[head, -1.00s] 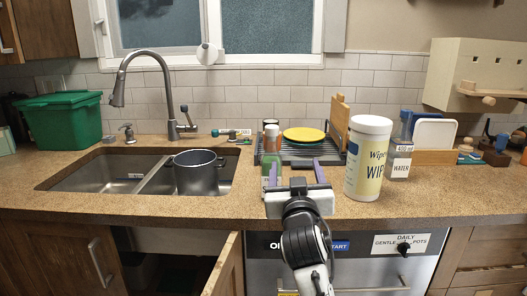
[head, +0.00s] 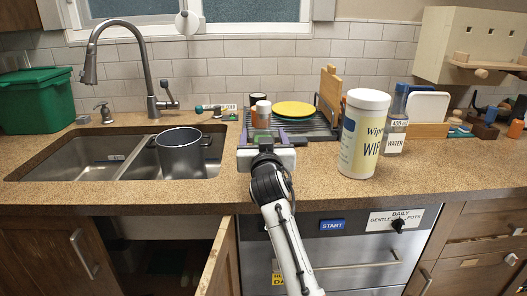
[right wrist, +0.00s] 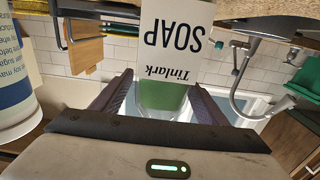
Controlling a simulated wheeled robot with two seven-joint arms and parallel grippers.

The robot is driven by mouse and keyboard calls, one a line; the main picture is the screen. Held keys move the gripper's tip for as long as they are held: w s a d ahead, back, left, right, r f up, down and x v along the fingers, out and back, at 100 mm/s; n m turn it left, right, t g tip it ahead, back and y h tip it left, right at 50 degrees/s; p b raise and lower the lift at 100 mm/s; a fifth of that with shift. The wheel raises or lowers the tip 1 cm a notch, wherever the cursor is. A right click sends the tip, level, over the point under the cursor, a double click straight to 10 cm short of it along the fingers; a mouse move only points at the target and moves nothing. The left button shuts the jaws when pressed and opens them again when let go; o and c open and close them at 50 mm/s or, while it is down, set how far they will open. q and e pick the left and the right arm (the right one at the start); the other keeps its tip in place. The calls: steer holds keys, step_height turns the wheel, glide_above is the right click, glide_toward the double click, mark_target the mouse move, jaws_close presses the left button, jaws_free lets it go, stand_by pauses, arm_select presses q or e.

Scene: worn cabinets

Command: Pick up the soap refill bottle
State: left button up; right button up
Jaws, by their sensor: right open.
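The soap refill bottle shows in the right wrist view (right wrist: 165,97), upside down in the picture, with a green body and a white label reading "Tinlark SOAP". My right gripper (right wrist: 161,88) is open, with one dark finger on each side of the bottle's green part. I cannot tell whether either finger touches it. In the head view my right gripper (head: 265,139) is over the counter in front of the dish rack and hides most of the bottle. My left gripper is not in view.
A wipes canister (head: 364,150) stands to the right of the gripper, with a water bottle (head: 394,135) behind it. The dish rack (head: 312,130) holds a yellow plate (head: 294,109). A pot (head: 181,155) sits at the sink to the left. A cabinet door (head: 220,262) hangs open below.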

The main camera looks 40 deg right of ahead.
steer(key=shift+w+d, duration=0.35)
steer(key=shift+w, duration=0.2)
steer(key=shift+r, duration=0.1)
steer(key=c, duration=1.4)
steer(key=shift+r, duration=0.2)
steer(key=shift+r+p, duration=0.35)
steer(key=shift+r, duration=4.35)
steer(key=shift+r, duration=0.1)
